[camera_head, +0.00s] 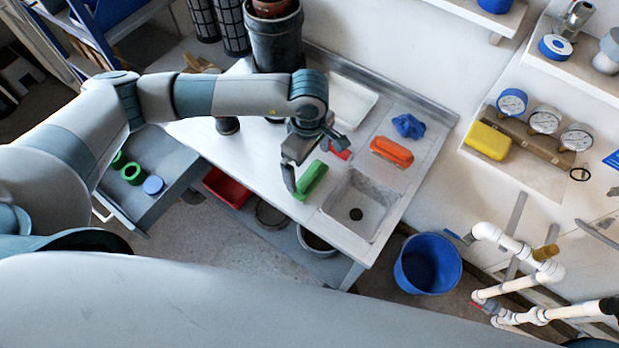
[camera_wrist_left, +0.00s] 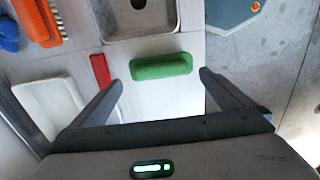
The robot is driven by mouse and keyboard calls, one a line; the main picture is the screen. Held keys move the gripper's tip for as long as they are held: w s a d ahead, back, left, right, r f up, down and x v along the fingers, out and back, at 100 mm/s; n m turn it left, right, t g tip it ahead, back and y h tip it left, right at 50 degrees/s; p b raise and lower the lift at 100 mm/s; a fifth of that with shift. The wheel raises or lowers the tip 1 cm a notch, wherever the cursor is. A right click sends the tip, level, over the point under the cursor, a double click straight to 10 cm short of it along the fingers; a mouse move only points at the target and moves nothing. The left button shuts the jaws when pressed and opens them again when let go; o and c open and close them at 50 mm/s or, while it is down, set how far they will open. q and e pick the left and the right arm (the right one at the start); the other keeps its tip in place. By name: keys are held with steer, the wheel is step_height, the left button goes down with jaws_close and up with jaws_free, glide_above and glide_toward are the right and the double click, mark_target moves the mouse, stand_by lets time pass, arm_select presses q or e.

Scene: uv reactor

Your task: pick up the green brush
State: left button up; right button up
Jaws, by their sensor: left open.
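The green brush (camera_head: 311,180) lies on the white worktop beside the sink (camera_head: 358,212). In the left wrist view the green brush (camera_wrist_left: 162,66) lies lengthwise across the picture, ahead of the gap between the fingers. My left gripper (camera_head: 318,166) is open and empty above the worktop, close to the brush. Both its fingers also show in the left wrist view (camera_wrist_left: 160,82), spread on either side of the brush and apart from it. One finger overlaps the brush's near edge in the head view. My right gripper is not in either view.
A red object (camera_head: 340,152) lies close to the brush, near one finger. An orange brush (camera_head: 391,152), a blue object (camera_head: 408,126) and a white tray (camera_head: 350,101) are farther back. A blue bucket (camera_head: 428,263) stands on the floor. An open drawer (camera_head: 165,200) juts out at left.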

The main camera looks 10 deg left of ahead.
mark_target(308, 173)
arm_select(q)
steer(key=shift+s+f+p, duration=0.15)
steer(key=shift+f+p, duration=0.55)
steer(key=shift+p, duration=0.2)
step_height(308, 173, down, 3)
steer(key=shift+r+p, duration=0.1)
steer(key=shift+p, duration=0.65)
steer(key=shift+f, duration=0.5)
steer(key=c, duration=0.8)
